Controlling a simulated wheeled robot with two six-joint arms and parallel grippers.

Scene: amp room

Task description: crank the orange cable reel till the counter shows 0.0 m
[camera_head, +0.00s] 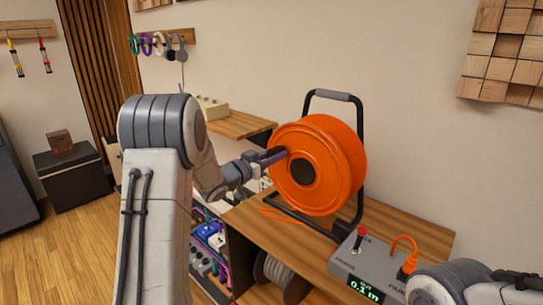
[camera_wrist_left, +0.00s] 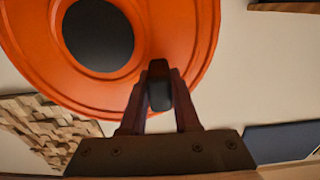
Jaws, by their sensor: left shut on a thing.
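The orange cable reel (camera_head: 318,165) stands upright in a black frame on the wooden bench; its disc and dark hub also show in the left wrist view (camera_wrist_left: 180,30). My left gripper (camera_head: 277,154) is at the upper left of the disc, shut on the dark crank handle (camera_wrist_left: 159,86), which sits between its fingers in the left wrist view. The counter (camera_head: 367,289) is a green display on a grey box, which reads "OUT 0.1 m". My right arm shows at the lower right; its fingers are not in view.
The grey box (camera_head: 345,264) has a red-tipped lever (camera_head: 361,235) and an orange cable (camera_head: 405,246) plugged in. Loose orange cable (camera_head: 283,216) lies left of the reel. A wooden shelf (camera_head: 232,124) stands behind my left arm.

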